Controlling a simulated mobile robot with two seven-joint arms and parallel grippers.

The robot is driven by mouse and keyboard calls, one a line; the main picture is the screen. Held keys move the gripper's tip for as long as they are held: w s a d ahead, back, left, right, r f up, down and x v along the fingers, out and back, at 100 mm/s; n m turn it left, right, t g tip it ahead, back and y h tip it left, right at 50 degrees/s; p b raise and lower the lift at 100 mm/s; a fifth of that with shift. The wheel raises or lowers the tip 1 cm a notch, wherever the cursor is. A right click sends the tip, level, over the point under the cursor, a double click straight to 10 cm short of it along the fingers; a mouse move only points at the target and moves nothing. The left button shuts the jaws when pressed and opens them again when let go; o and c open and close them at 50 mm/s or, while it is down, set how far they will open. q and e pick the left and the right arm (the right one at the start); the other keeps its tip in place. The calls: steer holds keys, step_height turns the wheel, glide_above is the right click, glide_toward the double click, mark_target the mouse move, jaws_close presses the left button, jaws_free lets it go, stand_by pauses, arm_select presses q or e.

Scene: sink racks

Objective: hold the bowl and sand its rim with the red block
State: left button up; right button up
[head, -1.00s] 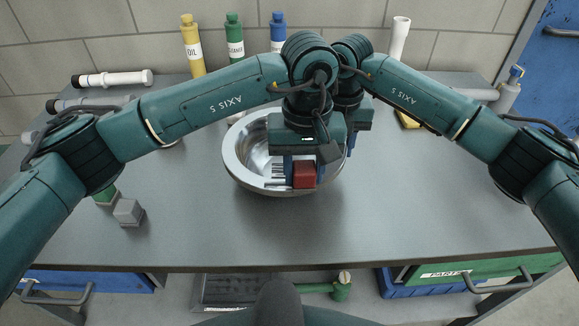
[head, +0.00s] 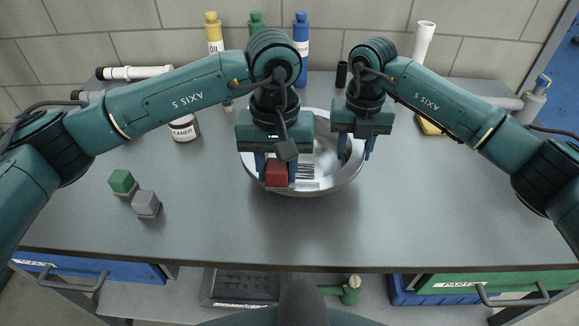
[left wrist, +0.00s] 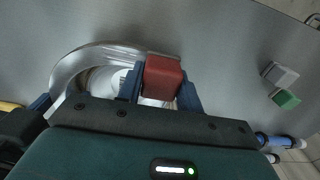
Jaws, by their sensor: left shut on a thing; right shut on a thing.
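A shiny metal bowl (head: 330,180) stands on the grey worktop, partly hidden by my arms; it also shows in the left wrist view (left wrist: 68,72). My left gripper (head: 276,170) is shut on the red block (head: 277,174) at the bowl's front left rim. The block also shows between the fingers in the left wrist view (left wrist: 162,78). Whether the block touches the rim is hard to tell. My right gripper (head: 356,150) is at the bowl's right side, shut on its rim.
A green block (head: 122,181) and a grey block (head: 146,205) lie at the left. Yellow (head: 213,32), green and blue (head: 301,35) bottles stand at the back. The front of the worktop is clear.

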arm_select(q)
steer(key=shift+d+r, duration=0.1)
steer(key=shift+r, duration=3.9)
arm_select(e)
steer(key=o, duration=1)
step_height(320, 180, up, 12)
